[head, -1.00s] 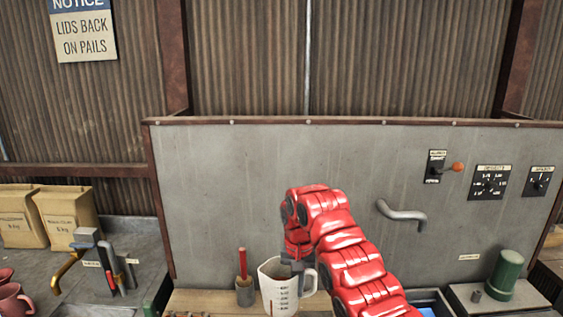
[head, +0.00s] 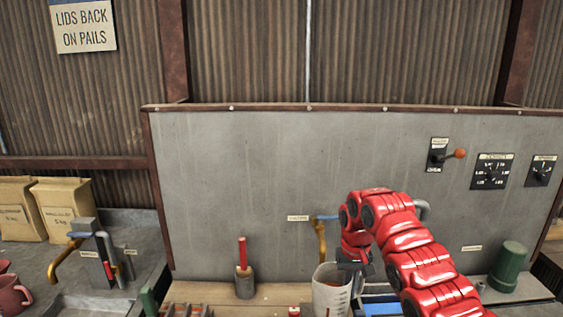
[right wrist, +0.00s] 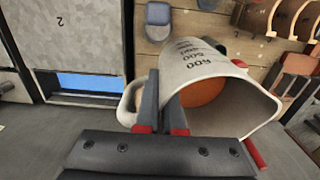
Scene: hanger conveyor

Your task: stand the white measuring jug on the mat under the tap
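The white measuring jug (head: 330,293) is at the bottom of the head view, below my right gripper (head: 357,257). In the right wrist view the jug (right wrist: 205,62) shows dark scale marks, an open mouth and something orange inside. My right gripper (right wrist: 163,112) is shut on the jug beside its handle; the exact hold is hard to tell. A yellow tap (head: 321,240) with a blue lever is on the grey panel, left of the gripper and above the jug. I cannot make out the mat. My left gripper is not in view.
A grey pipe spout (head: 424,211) is partly behind my arm. A pot with a red rod (head: 244,283) stands left on the wooden counter. A green canister (head: 508,266) stands right. Another tap (head: 66,262) is far left.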

